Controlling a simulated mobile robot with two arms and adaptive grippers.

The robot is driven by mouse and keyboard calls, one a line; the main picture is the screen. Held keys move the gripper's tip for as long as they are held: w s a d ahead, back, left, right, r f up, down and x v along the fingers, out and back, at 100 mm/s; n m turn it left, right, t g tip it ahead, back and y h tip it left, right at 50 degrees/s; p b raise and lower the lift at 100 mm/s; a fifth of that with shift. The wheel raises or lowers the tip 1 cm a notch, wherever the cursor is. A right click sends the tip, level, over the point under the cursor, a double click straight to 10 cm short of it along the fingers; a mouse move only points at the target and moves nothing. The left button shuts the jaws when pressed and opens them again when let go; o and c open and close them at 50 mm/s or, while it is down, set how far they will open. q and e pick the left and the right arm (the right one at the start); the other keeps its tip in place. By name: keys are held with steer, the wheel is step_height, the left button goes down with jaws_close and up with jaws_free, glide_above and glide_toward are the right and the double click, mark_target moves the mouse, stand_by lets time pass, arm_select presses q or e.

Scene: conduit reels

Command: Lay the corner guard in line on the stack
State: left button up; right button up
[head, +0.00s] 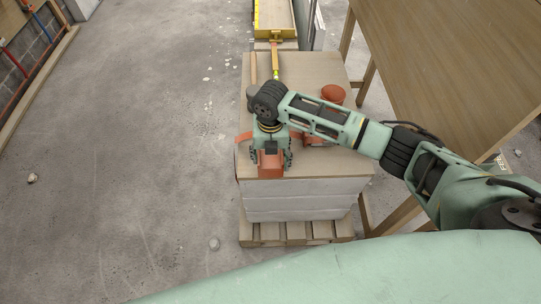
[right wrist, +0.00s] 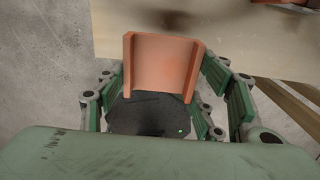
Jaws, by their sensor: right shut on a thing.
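The orange corner guard (head: 271,164) is in my right gripper (head: 271,156), over the near left part of the stack (head: 335,163). In the right wrist view the angled corner guard (right wrist: 163,62) sits between the green fingers of the right gripper (right wrist: 170,100), which is shut on it. I cannot tell whether the guard touches the stack's top. Another orange piece (head: 241,138) shows at the stack's left edge, partly hidden by the gripper. The stack has a tan top and white layered sides. My left gripper is not in view.
The stack stands on a wooden pallet (head: 295,233). Orange round items (head: 333,93) stand on its top, one partly behind my arm. A wooden table (head: 465,70) is at right. The left floor is mostly clear.

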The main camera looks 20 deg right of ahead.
steer(key=shift+f+b, duration=1.35)
steer(key=shift+f, duration=1.6)
steer(key=shift+f, duration=0.25)
steer(key=o, duration=1.3)
steer(key=shift+c, duration=0.2)
